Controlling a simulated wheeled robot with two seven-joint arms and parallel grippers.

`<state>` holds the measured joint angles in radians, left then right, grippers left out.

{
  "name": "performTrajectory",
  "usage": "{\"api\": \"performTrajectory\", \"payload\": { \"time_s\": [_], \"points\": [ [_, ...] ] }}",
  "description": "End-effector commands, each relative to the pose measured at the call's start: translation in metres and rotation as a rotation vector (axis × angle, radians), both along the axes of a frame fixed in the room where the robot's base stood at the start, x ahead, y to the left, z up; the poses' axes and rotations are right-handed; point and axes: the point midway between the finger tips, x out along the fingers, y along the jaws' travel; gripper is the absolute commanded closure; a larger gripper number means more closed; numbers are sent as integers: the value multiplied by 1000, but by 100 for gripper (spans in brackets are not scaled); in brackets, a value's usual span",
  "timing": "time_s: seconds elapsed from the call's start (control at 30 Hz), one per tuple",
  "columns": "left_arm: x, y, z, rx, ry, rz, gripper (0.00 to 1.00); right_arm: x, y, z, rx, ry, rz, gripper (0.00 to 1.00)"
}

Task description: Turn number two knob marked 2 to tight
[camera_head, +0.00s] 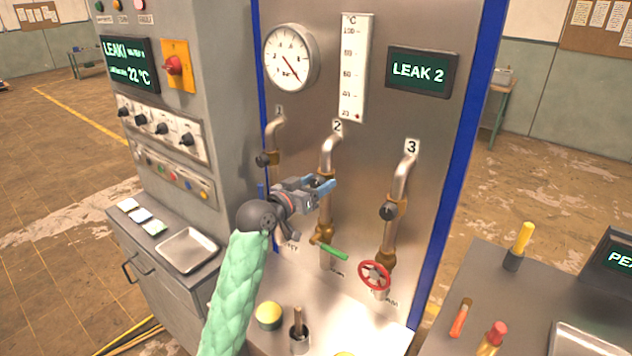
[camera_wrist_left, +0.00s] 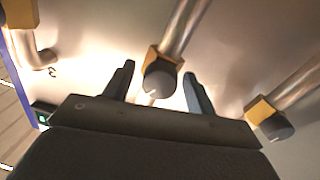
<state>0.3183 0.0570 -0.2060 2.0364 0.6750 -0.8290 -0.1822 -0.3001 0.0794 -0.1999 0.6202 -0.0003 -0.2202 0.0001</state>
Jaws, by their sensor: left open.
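Pipe 2 (camera_head: 326,160), under the label 2 (camera_head: 337,127), runs down the steel panel between pipes 1 and 3. Its knob is hidden behind my left gripper in the head view. In the left wrist view a dark round knob (camera_wrist_left: 160,80) on a brass fitting sits between my fingers; by its place between two other fittings it is knob 2. My left gripper (camera_head: 325,186) is open in front of pipe 2, and it also shows in the left wrist view (camera_wrist_left: 159,88). A finger stands on each side of the knob, with small gaps visible. My right gripper is out of view.
Knob 1 (camera_head: 262,160) and knob 3 (camera_head: 388,212) flank my gripper closely. A green lever (camera_head: 330,249) and a red handwheel (camera_head: 374,275) are lower down. The display (camera_head: 418,72) reads "LEAK 2". A grey side table (camera_head: 470,270) with tools stands at right.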

Motion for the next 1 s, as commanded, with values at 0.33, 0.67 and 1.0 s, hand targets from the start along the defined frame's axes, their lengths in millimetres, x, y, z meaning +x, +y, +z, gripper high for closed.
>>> {"api": "performTrajectory", "payload": {
  "time_s": [0.33,0.67,1.0],
  "points": [
    [0,0,0,0,0,0,83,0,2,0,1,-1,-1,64],
    [0,1,-3,52,-33,0,87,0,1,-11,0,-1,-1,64],
    [0,0,-2,185,-124,0,87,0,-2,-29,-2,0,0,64]
  ]
}}
